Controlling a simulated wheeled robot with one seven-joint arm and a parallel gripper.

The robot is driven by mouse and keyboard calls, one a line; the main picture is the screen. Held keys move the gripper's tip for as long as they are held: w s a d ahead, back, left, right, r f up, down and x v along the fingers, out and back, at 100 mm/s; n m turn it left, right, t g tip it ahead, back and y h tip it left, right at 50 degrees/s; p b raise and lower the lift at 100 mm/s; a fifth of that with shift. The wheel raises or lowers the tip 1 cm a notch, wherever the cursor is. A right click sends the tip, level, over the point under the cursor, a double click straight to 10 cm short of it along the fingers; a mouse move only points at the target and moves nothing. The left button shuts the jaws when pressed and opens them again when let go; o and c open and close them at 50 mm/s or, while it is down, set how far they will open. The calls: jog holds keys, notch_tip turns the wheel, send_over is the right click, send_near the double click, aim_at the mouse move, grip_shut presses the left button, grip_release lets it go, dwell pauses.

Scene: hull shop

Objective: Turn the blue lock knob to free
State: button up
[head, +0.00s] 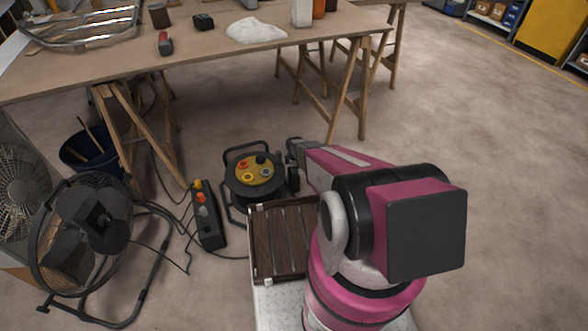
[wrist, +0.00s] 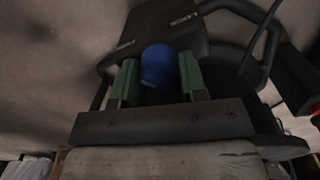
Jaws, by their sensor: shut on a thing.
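The blue lock knob (wrist: 158,66) shows in the wrist view between the two green finger pads of my gripper (wrist: 157,80). The pads stand on either side of it and my gripper is shut on it. The knob sits against a black housing with a black tube frame around it. In the head view my gripper (head: 294,150) is at the right side of the cable reel (head: 236,190), where the knob is hidden. Whether the knob stands at locked or free cannot be told.
A power strip (head: 209,222) with coloured plugs and loose cables lies left of the reel. A floor fan (head: 88,232) stands further left. A wooden table (head: 110,55) on trestles stands behind, with a blue bucket (head: 75,160) under it. The floor to the right is clear.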

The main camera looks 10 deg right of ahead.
jog(key=shift+n, duration=1.3)
jog(key=o, duration=0.9)
jog(key=shift+r, duration=0.15)
notch_tip(320, 180, up, 11)
jog(key=shift+f, duration=0.2)
jog(key=s+r+m, duration=0.6)
jog(key=s+r, duration=0.2)
jog(key=r, duration=0.2)
jog(key=s+r+m, duration=0.7)
jog(key=s+r, duration=0.1)
jog(key=r, duration=0.2)
jog(key=s+r+m, duration=0.7)
jog(key=s+r, duration=0.2)
jog(key=r, duration=0.1)
jog(key=shift+s, duration=0.1)
